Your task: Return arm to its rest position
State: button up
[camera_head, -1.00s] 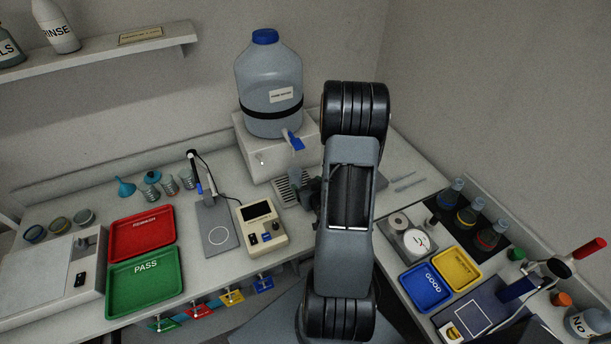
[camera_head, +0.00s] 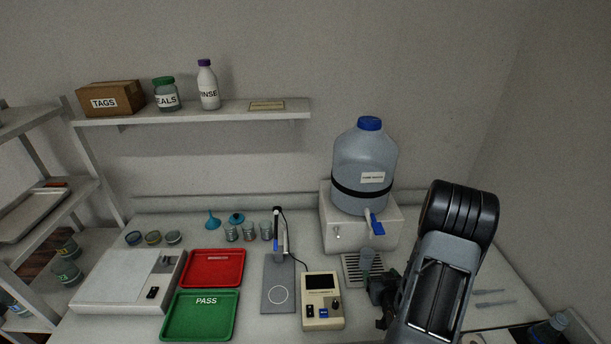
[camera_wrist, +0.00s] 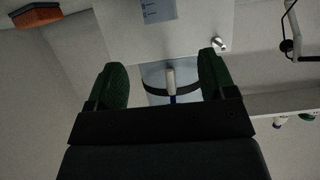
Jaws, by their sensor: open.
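My arm (camera_head: 445,270) stands at the right of the head view, in front of the counter. Beyond the gap, the jug's tap and black band show, upside down. The water jug (camera_head: 364,165) with blue cap stands on a white base (camera_head: 335,235), its blue-handled tap facing forward.
The drip grid (camera_head: 350,283) lies before the base. A beige meter (camera_head: 323,318), grey stand plate (camera_head: 274,299), red tray (camera_head: 213,270), green PASS tray (camera_head: 200,324) and white scale (camera_head: 110,285) occupy the counter. A wall shelf (camera_head: 220,108) holds bottles and a box.

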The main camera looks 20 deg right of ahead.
jog(key=s+f+g, duration=0.2)
jog(key=f, duration=0.1)
jog(key=s+f+g, duration=0.1)
jog(key=f+g, duration=0.1)
jog(key=shift+s+a+f+m+y, duration=0.2)
jog(key=shift+s+m+y, duration=0.1)
jog(key=shift+m, duration=0.1)
jog(key=shift+s+d+f+g, duration=0.15)
jog(key=shift+s+f+g, duration=0.05)
jog(key=shift+s+g, duration=0.3)
jog(key=shift+s+d+f+g, duration=0.1)
jog(key=shift+s+f+g, duration=0.1)
jog(key=shift+s+g, duration=0.3)
jog(key=g, duration=0.1)
jog(key=r+g, duration=0.1)
jog(key=s+r+g, duration=0.1)
jog(key=shift+s+a+m+b, duration=0.1)
jog(key=shift+a+m+b, duration=0.2)
jog(key=shift+a+b, duration=0.05)
jog(key=s+a+r+n+y+b, duration=0.1)
jog(key=a+r+n+y+b, duration=0.1)
jog(key=a+r, duration=1.8)
notch_tip(320, 180, up, 4)
jog(key=shift+n+t+y+b, duration=0.3)
jog(key=shift+n+t+b, duration=0.1)
jog(key=shift+n+b, duration=0.6)
jog(key=shift+d, duration=0.1)
jog(key=shift+c, duration=0.3)
